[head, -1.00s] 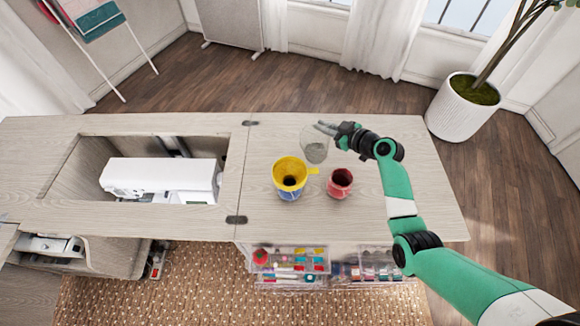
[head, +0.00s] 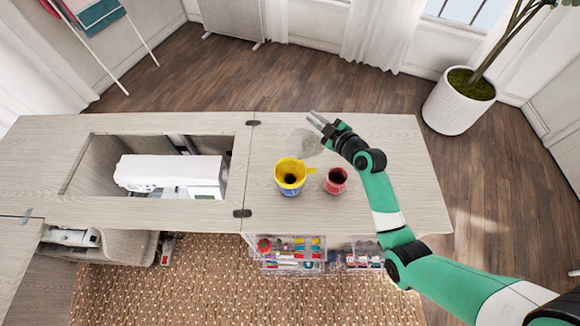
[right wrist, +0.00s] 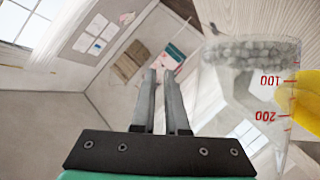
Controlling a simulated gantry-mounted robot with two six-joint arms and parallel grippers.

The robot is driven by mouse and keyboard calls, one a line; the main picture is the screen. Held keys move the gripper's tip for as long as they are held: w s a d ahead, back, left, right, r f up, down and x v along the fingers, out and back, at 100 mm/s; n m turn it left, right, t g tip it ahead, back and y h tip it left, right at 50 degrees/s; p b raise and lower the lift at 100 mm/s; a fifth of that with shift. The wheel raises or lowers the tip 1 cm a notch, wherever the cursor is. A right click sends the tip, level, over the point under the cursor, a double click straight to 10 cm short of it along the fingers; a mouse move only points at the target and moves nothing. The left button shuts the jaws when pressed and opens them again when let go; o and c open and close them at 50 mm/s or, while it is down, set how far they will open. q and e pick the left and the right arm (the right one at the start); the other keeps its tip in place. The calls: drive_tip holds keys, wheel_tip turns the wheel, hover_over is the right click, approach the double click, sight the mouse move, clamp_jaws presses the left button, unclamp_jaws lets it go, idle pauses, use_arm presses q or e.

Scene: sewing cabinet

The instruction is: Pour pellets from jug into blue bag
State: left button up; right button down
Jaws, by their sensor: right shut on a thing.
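The clear jug (head: 306,143) is in the air just behind the funnel in the head view, looking tilted. In the right wrist view, the jug (right wrist: 248,100) has red marks, and grey pellets (right wrist: 252,52) are gathered at its bottom end. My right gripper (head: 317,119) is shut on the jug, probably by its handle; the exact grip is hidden. Its fingers (right wrist: 164,84) show nearly closed in the right wrist view. The yellow funnel (head: 283,167) stands in the blue bag (head: 291,193), which shows only below it. Its yellow edge (right wrist: 303,100) shows beside the jug. My left gripper is not in view.
A red cup-like container (head: 336,181) stands close to the right of the funnel. A white sewing machine (head: 165,173) sits in the cabinet opening at left. The tabletop (head: 395,160) is bare at the right. Clear drawers (head: 292,255) sit below the front edge.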

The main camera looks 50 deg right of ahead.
sight(314, 121)
drive_tip(key=shift+s+a+r+n, duration=0.15)
drive_tip(key=shift+a+r+n, duration=0.2)
drive_tip(key=shift+r+n, duration=0.05)
drive_tip(key=shift+a+r+n+t+h+p, duration=0.2)
drive_tip(key=shift+r+n+p, duration=0.1)
drive_tip(key=shift+r+p, duration=0.15)
drive_tip(key=shift+a+r+n+t+h+p, duration=0.1)
drive_tip(key=shift+r+n+h+p, duration=0.15)
drive_tip(key=shift+r, duration=0.2)
drive_tip(key=shift+a+n, duration=0.35)
drive_tip(key=shift+a+r+n+t+h, duration=0.1)
drive_tip(key=shift+a+n+t+h, duration=0.2)
drive_tip(key=shift+n+h, duration=0.1)
drive_tip(key=shift+a+r, duration=0.15)
drive_tip(key=shift+r, duration=0.25)
drive_tip(key=shift+a+r+n, duration=0.4)
drive_tip(key=shift+n, duration=0.2)
drive_tip(key=shift+a+f+n+t+h+b, duration=0.1)
drive_tip(key=shift+a+n+t+h+b, duration=0.25)
drive_tip(key=shift+a+n, duration=0.35)
drive_tip(key=shift+a, duration=0.2)
drive_tip(key=shift+a+r+n+t, duration=0.45)
drive_tip(key=shift+a+r+n, duration=0.25)
drive_tip(key=shift+a+n, duration=0.25)
